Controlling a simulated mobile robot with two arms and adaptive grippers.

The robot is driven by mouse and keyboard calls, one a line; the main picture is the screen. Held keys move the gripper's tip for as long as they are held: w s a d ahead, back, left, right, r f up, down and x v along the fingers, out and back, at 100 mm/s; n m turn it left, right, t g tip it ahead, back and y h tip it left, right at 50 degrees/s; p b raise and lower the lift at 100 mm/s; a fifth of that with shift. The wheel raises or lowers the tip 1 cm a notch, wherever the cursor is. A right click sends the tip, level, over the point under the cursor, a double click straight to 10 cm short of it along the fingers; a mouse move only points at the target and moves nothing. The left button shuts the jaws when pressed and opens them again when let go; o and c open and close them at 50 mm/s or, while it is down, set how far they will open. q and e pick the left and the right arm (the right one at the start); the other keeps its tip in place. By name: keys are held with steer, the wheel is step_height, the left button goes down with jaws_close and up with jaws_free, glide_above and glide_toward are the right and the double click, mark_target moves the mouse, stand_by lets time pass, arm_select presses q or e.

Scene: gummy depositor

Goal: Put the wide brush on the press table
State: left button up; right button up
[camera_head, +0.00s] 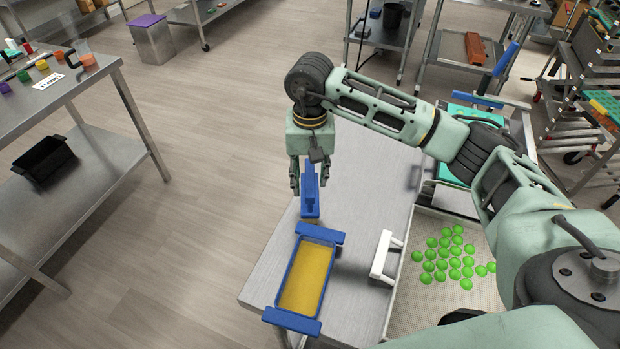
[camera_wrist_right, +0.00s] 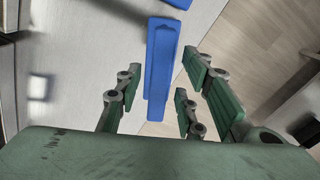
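The blue wide brush (camera_head: 310,193) is on the grey metal table (camera_head: 358,170), near its left edge and just behind a blue-ended tray of yellow material. My right gripper (camera_head: 311,181) points down over the brush, with its fingers on either side of the blue handle. In the right wrist view the blue handle (camera_wrist_right: 160,65) lies between the spread fingers, with gaps visible beside it. The brush's lower part is partly hidden. My left gripper is not in view. I cannot tell which surface is the press table.
The yellow-filled tray (camera_head: 305,280) stands in front of the brush. A white-handled tray (camera_head: 410,315) of green gummies is to the right. A steel bench (camera_head: 110,105) with coloured cups and a black bin (camera_head: 44,160) stands left. Open floor lies between.

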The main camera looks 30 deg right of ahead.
step_height(320, 180, up, 11)
steer(key=b, duration=0.2)
steer(key=shift+f, duration=0.15)
stand_by(0.4)
